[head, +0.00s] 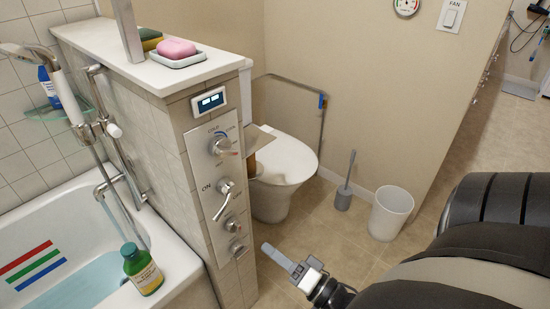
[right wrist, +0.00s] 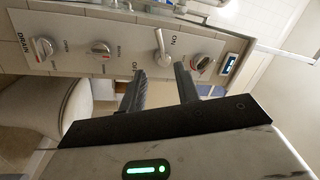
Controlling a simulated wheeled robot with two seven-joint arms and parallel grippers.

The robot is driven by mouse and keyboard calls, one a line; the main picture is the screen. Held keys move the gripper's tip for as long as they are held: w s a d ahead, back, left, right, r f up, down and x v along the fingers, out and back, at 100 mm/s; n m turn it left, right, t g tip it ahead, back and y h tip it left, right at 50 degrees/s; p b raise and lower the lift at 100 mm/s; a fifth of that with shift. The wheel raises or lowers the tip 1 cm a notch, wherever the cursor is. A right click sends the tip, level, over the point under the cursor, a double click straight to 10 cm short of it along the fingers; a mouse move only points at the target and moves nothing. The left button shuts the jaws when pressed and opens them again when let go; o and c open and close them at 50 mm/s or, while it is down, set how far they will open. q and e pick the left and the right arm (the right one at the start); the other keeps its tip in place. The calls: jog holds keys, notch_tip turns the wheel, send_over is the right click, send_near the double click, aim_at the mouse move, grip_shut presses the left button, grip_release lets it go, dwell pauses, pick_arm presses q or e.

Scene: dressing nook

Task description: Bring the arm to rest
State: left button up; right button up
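My right gripper (head: 289,263) is at the lower middle of the head view, to the right of the control panel (head: 216,180) and apart from it. In the right wrist view the two fingers of the gripper (right wrist: 160,78) stand apart with nothing between them. The panel (right wrist: 130,52) lies beyond the fingertips there, with its lever (right wrist: 163,47) seen near the gap. My right arm comes in from the lower right of the head view. My left gripper is not in view.
The panel is on a tiled half wall (head: 172,140) beside a bathtub (head: 188,262). A green bottle (head: 143,270) stands on the tub rim. A toilet (head: 285,170), toilet brush (head: 344,195) and white bin (head: 390,213) stand behind. Floor between gripper and bin is clear.

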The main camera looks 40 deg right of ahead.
dwell(0.4)
jog(key=w+a+f+n+g, duration=0.1)
jog(key=a+f+n+g, duration=0.1)
jog(key=a+n+g, duration=0.65)
jog(key=s+d+r+n+g+h, duration=0.1)
jog(key=s+r+n+g+h, duration=0.3)
jog(key=s+g, duration=0.5)
jog(key=w+a+f+n+t+y, duration=0.1)
jog(key=w+a+f+t+y, duration=0.3)
jog(key=t, duration=0.4)
jog(key=shift+w+a+f, duration=0.7)
jog(key=shift+a+f, duration=0.15)
jog(key=shift+f, duration=0.05)
